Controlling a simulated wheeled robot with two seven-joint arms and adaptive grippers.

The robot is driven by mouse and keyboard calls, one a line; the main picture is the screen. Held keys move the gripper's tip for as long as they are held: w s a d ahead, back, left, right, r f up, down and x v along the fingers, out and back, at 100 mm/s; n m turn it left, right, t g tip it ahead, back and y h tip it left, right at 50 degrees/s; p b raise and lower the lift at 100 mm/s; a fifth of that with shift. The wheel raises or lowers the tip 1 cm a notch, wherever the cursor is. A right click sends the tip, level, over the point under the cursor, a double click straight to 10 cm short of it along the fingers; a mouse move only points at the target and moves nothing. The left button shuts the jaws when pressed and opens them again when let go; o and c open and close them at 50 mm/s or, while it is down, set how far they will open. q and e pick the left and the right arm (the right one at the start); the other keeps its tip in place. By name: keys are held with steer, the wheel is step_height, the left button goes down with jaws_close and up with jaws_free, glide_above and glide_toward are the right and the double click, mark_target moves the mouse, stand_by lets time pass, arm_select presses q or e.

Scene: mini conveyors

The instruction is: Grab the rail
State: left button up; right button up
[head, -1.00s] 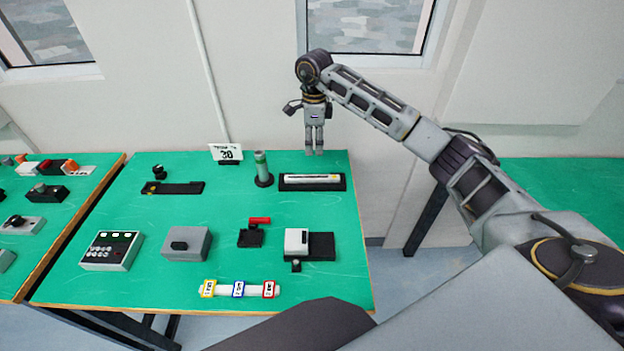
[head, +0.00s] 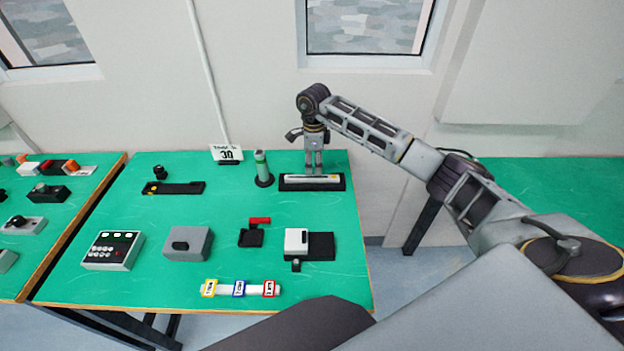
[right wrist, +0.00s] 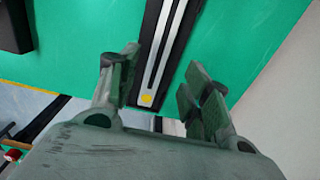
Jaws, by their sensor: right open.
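The rail (head: 294,180) is a pale, slim bar with a yellow spot near one end, lying in a black holder (head: 341,186) at the back right of the green table. My right gripper (head: 313,172) points down at the middle of the rail, its fingertips just above or at it. In the right wrist view the rail (right wrist: 166,50) shows beyond the gap between the open fingers (right wrist: 163,82). Whether the fingers touch it, I cannot tell. My left gripper is not in view.
A grey-green cylinder (head: 262,168) stands upright just left of the holder, with a small sign (head: 226,153) behind it. A white-and-black device (head: 297,241), a grey box (head: 188,243) and a button panel (head: 112,250) stand nearer the front. The wall is close behind.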

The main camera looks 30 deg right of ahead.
mark_target(312, 177)
steer(key=shift+f, duration=0.1)
steer(key=shift+a+f+p, duration=0.2)
steer(key=shift+f+p, duration=0.1)
steer(key=shift+f, duration=0.55)
step_height(312, 177, down, 3)
steer(key=shift+a+r, duration=0.1)
steer(key=shift+r, duration=0.1)
steer(key=shift+f+p, duration=0.3)
steer(key=shift+f, duration=0.05)
steer(key=shift+c, duration=0.7)
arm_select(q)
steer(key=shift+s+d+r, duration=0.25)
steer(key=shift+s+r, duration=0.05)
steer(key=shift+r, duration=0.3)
arm_select(e)
jaws_close()
